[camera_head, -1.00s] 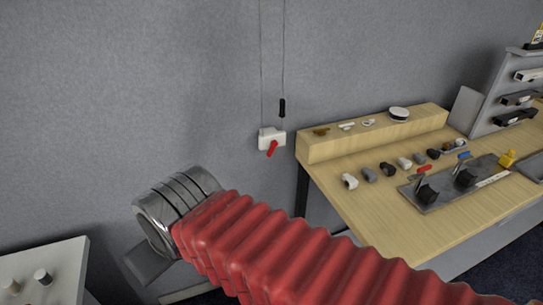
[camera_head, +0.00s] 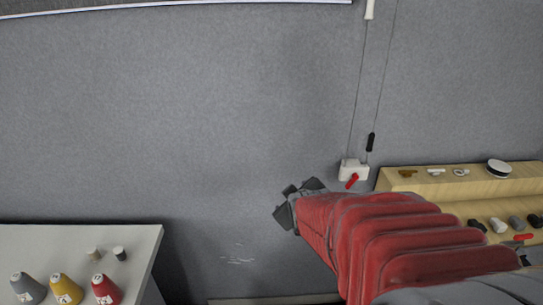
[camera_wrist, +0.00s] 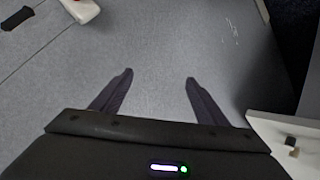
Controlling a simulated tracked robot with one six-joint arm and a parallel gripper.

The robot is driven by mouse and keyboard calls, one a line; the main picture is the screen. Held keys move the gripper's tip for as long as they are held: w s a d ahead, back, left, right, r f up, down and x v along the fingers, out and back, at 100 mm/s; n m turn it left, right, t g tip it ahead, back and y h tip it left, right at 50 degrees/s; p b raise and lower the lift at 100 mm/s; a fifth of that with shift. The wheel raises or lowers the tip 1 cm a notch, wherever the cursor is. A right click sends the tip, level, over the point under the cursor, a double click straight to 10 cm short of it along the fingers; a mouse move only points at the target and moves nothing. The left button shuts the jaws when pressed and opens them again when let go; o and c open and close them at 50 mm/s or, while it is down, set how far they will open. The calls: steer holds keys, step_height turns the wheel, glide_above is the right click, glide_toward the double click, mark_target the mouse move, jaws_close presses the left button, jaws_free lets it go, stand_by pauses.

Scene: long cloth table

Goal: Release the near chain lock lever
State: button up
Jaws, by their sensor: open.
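A white chain lock (camera_head: 354,169) is on the grey wall, with a red lever (camera_head: 352,181) on its front, slanting down to the left. Two thin cords (camera_head: 360,85) run up from it, and a black handle (camera_head: 370,142) hangs on the right one. In the wrist view the lock (camera_wrist: 82,10) is cut off at the top left, with only a bit of red showing at the edge. My gripper (camera_wrist: 158,76) is open and empty, its two dark fingers apart in front of bare wall. In the head view it is left of and a little below the lock, not touching it.
At the lower left a white table (camera_head: 75,237) holds grey, yellow and red cones and small knobs. The wall between is clear.

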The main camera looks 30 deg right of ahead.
steer(key=d+f+n+t+h, duration=0.1)
steer(key=d+f+n, duration=0.15)
steer(key=d, duration=0.55)
steer(key=n+t+h, duration=0.2)
steer(key=t+h, duration=0.1)
steer(key=t, duration=0.2)
glide_toward(348, 180)
steer(key=v, duration=0.7)
steer(key=shift+s+d, duration=0.15)
steer(key=shift+s, duration=0.2)
steer(key=shift+w, duration=0.1)
steer(key=x, duration=1.3)
steer(key=shift+w+d, duration=0.1)
steer(key=shift+w, duration=0.2)
steer(key=c, duration=1)
